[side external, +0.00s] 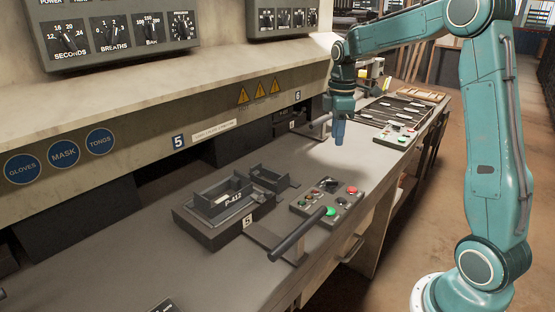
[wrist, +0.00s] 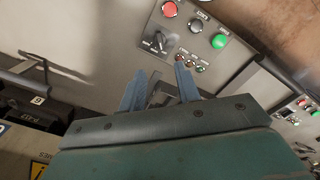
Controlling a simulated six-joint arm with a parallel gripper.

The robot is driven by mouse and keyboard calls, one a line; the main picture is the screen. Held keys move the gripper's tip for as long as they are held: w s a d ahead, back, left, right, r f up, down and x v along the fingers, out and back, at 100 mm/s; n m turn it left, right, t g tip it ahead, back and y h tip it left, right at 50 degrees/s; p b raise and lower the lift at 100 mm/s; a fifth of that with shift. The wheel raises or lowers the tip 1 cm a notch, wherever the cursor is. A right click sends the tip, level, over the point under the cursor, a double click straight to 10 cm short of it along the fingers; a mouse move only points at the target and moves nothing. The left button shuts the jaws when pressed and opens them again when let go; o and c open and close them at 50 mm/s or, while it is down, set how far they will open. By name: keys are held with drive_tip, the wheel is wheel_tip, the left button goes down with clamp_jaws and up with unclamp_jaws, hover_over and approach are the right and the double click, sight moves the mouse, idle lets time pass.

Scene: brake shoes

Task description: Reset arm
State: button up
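My teal arm holds my gripper (side external: 339,133) in the air above the bench, past the nearer control panel and apart from it. Its blue fingers point down. In the wrist view my gripper (wrist: 160,84) shows two blue fingers spread apart with a gap between them. I see no held part; a dark shape low between the fingers is unclear. A dark mould marked P-412 (side external: 232,203) sits on a block at station 5, with a smaller dark tray (side external: 268,178) behind it. Neither touches my gripper.
The control panel (side external: 327,198) has red and green buttons. A black lever handle (side external: 297,235) sticks out over the bench's front edge. A second panel (side external: 400,135) and a rack of parts (side external: 400,112) lie farther along. An overhanging cabinet (side external: 200,75) stands behind the bench.

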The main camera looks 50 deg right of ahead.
drive_tip(key=s+a+r+m+t, duration=0.1)
drive_tip(key=s+a+r+m, duration=0.1)
drive_tip(key=s+a+r, duration=0.3)
drive_tip(key=s+a+r+m+t, duration=0.1)
drive_tip(key=s+a+r+m, duration=0.15)
drive_tip(key=a, duration=0.35)
drive_tip(key=s+a+f+m+t, duration=0.1)
drive_tip(key=s+a+m, duration=0.1)
drive_tip(key=s+a, duration=0.2)
drive_tip(key=s+a+f+m+t, duration=0.1)
drive_tip(key=s+a, duration=0.3)
drive_tip(key=s, duration=0.6)
drive_tip(key=shift+a+f+m+t, duration=0.15)
drive_tip(key=shift+f+m+t, duration=0.2)
drive_tip(key=shift+t, duration=0.45)
